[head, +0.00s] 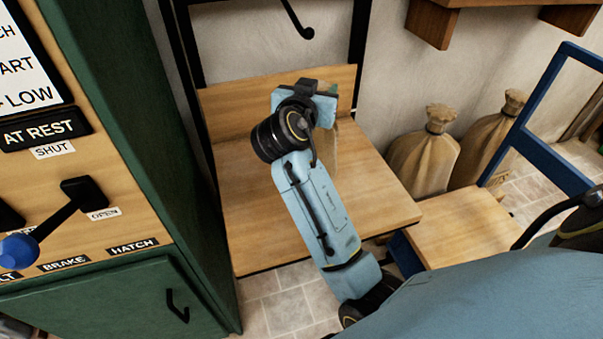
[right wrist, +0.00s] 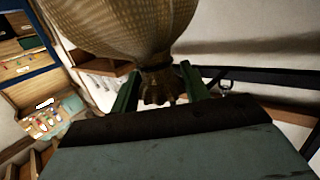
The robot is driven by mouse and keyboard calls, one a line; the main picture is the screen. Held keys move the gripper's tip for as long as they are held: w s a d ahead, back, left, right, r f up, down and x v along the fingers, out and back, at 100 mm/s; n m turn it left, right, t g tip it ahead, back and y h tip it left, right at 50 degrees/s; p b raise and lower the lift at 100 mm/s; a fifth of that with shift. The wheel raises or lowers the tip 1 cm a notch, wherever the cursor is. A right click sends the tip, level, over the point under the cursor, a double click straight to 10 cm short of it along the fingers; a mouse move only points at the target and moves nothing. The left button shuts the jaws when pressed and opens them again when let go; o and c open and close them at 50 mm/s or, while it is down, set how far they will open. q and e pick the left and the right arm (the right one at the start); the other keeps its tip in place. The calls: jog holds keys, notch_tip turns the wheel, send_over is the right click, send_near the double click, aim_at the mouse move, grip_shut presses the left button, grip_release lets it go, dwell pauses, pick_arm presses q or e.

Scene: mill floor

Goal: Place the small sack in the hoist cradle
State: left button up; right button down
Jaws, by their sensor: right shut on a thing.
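The hoist cradle (head: 265,232) is a wooden platform with a low back board, set between dark upright posts. My right arm reaches over it, and my right gripper (head: 326,88) is above the cradle toward its back. In the right wrist view the green fingers of the gripper (right wrist: 158,88) are shut on the gathered neck of the small sack (right wrist: 125,25), a tan woven bag. In the head view only a strip of the sack (head: 331,150) shows behind my arm. I cannot tell whether its bottom touches the platform. My left gripper is not in view.
Two larger tied sacks (head: 424,160) stand against the wall right of the cradle. A blue-framed wooden-topped cart (head: 465,225) is close to the cradle's right side. A green cabinet (head: 120,290) with levers and signs stands at the left. A dark hook (head: 305,32) hangs above.

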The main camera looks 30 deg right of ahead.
aim_at(316, 130)
jog(key=shift+d+r+h, duration=0.15)
jog(key=shift+h, duration=0.15)
notch_tip(316, 130, down, 4)
jog(key=shift+r+b, duration=0.1)
jog(key=shift+b, duration=0.45)
jog(key=shift+f, duration=1)
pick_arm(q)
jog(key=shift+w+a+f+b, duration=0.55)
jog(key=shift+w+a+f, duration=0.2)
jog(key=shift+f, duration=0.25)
pick_arm(e)
notch_tip(316, 130, down, 4)
jog(key=shift+f, duration=0.1)
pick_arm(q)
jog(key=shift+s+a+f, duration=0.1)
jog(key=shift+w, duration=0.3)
pick_arm(e)
jog(key=c, duration=0.7)
grip_release()
jog(key=shift+f, duration=0.2)
